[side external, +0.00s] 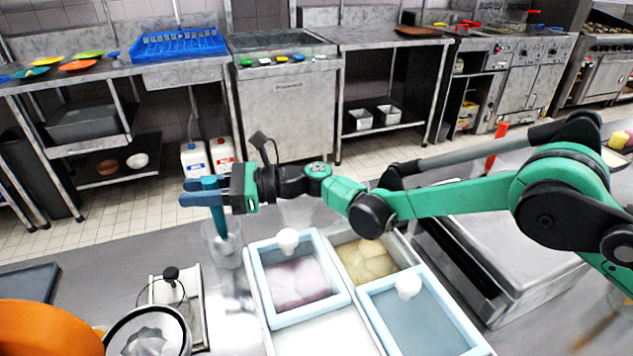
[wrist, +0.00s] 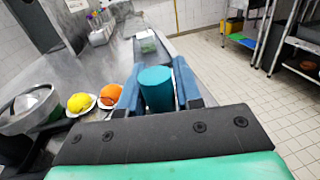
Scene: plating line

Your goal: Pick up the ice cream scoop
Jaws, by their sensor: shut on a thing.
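The ice cream scoop (side external: 217,220) has a teal handle and hangs roughly upright above or in a clear container (side external: 228,243) on the steel counter. My gripper (side external: 207,192), with blue fingers, is shut on the handle. In the wrist view the round top of the handle of the scoop (wrist: 156,89) sits between the two fingers of my gripper (wrist: 157,92). The scoop's lower end is hard to make out against the clear container, so I cannot tell whether it is clear of it.
Blue-rimmed tubs (side external: 340,297) with pale lids' knobs stand right of the container. A metal device with a black knob (side external: 171,273) stands to its left, near an orange bowl (side external: 45,328). Plates with a yellow (wrist: 79,103) and an orange ball (wrist: 110,94) show in the wrist view.

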